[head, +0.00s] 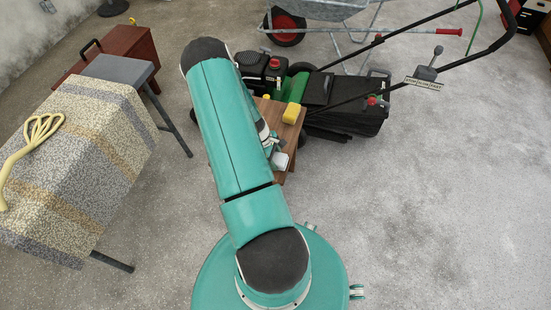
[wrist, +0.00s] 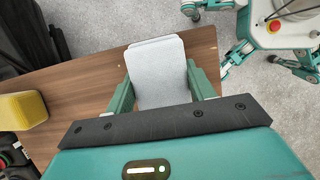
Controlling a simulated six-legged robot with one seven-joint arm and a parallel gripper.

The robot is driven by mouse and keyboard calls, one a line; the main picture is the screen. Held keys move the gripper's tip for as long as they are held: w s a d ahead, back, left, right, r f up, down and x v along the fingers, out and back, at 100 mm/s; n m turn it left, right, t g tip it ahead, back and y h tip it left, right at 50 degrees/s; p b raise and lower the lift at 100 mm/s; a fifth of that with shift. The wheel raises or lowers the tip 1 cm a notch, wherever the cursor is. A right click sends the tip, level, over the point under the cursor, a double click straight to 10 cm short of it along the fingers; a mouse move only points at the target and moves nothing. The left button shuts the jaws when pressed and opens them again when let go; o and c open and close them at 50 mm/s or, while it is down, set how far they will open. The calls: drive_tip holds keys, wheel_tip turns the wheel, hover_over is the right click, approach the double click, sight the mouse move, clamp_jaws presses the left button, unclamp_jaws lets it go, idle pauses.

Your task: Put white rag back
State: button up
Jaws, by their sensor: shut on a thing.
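The white rag (wrist: 157,70) looks like a flat, folded, pale grey-white pad in the wrist view. My gripper (wrist: 160,80) has its two green fingers on either side of the rag and is shut on it. The rag is over the brown wooden top (wrist: 80,85) of a small table; I cannot tell whether it touches the wood. In the head view the rag (head: 281,160) shows small at the table's near edge, and my arm hides much of the tabletop.
A yellow sponge (head: 292,113) lies on the table. A green and black lawn mower (head: 345,95) stands just behind, its handle reaching right. A cloth-covered bench (head: 90,140) with a yellow coil (head: 35,140) is at left. The floor at right is clear.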

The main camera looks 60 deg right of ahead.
drive_tip(key=shift+f, duration=0.3)
drive_tip(key=o, duration=0.9)
drive_tip(key=shift+r, duration=0.1)
drive_tip(key=v, duration=1.2)
drive_tip(key=shift+r, duration=0.1)
